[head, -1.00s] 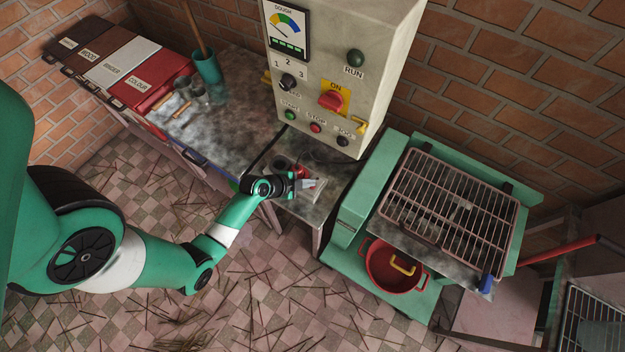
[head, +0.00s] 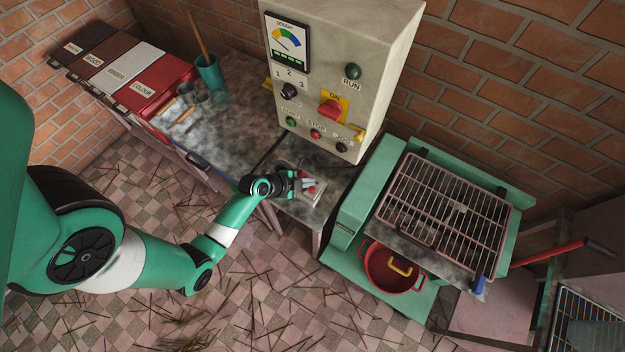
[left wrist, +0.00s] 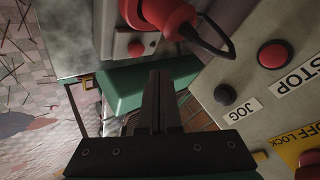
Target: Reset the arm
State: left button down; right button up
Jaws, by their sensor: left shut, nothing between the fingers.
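My left arm comes in from the left in the head view. Its gripper (head: 308,184) is over the front edge of the bench, below the control cabinet (head: 335,70). In the left wrist view the two dark fingers (left wrist: 157,100) are together, with nothing between them. A red plug-like part (left wrist: 165,15) with a black cable sits just beyond the fingertips, apart from them as far as I can tell. The red STOP button (left wrist: 275,54) and the black JOG button (left wrist: 224,94) are on the cabinet face to the right. My right gripper is not in view.
A green stand with a wire rack (head: 440,210) is right of the bench, with a red pot (head: 394,272) on its lower shelf. Labelled bins (head: 130,65) and a teal cup (head: 208,74) are at the back left. The floor in front is open, strewn with sticks.

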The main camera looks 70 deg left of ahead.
pick_arm(q)
notch_tip(320, 180, up, 3)
jog(key=shift+f+p, duration=0.1)
jog(key=shift+p, duration=0.75)
jog(key=shift+d, duration=0.1)
